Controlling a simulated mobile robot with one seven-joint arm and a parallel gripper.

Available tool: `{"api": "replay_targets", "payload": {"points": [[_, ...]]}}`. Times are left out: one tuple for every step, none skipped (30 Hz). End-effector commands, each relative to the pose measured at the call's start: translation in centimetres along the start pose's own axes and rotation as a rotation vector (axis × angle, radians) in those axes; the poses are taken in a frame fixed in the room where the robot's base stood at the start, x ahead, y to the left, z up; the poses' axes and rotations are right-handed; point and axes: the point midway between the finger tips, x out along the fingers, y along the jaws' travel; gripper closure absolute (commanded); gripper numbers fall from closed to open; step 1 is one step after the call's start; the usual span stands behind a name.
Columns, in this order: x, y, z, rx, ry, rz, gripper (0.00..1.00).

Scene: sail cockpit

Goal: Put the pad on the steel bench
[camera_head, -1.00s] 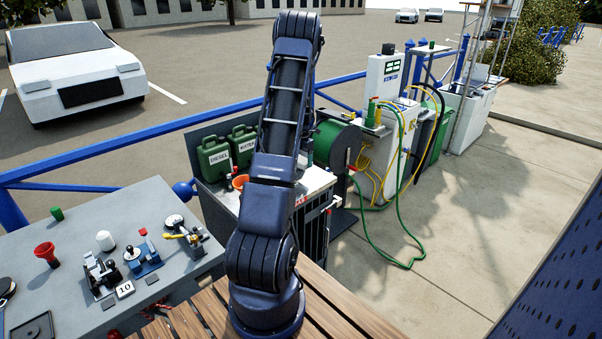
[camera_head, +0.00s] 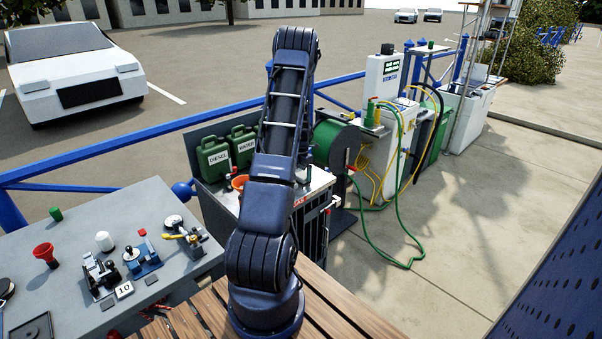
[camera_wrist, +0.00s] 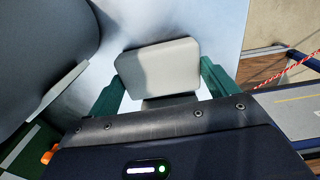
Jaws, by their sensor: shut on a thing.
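A pale grey, rounded block, which looks like the pad (camera_wrist: 158,68), sits between the two green fingers of my gripper (camera_wrist: 160,80) in the wrist view. The gripper is shut on it. The gripper and pad are hidden in the head view, behind or beyond my arm. A grey metal-looking bench (camera_head: 70,240) stands at the lower left of the head view. A second worktop (camera_head: 318,180) with cans stands behind my arm. The frames do not settle which is the steel bench.
The left bench holds a red funnel (camera_head: 44,254), a white cup (camera_head: 104,241) and several small fittings. Green jerrycans (camera_head: 214,158) stand by the second worktop. A large grey rounded shape (camera_wrist: 40,55) is close at left in the wrist view. Blue rails run behind the benches.

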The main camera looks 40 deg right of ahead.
Motion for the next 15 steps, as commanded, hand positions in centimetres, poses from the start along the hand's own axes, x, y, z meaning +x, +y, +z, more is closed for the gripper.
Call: {"api": "replay_targets", "payload": {"points": [[0.13,-0.02,0.00,0.000,0.000,0.000,0.36],[0.21,-0.02,0.00,0.000,0.001,0.000,0.36],[0.32,-0.03,0.00,0.000,0.001,-0.001,0.36],[0.27,-0.02,0.00,0.000,0.000,-0.001,0.09],[0.26,-0.02,0.00,0.000,0.000,-0.001,0.03],[0.25,-0.02,0.00,0.000,0.000,0.000,0.00],[0.25,-0.02,0.00,0.000,0.000,0.000,0.00],[0.24,-0.02,0.00,0.000,0.000,0.000,0.00],[0.24,-0.02,0.00,0.000,0.000,0.000,0.00],[0.24,-0.02,0.00,0.000,0.000,0.000,0.00],[0.24,-0.02,0.00,0.000,0.000,0.000,0.00],[0.20,-0.01,0.00,0.000,0.000,0.000,0.00],[0.13,-0.01,0.00,0.000,0.000,0.000,0.00],[0.00,0.01,0.01,0.000,0.000,0.000,0.00],[-0.24,0.01,0.02,0.000,-0.001,0.001,0.00]]}}
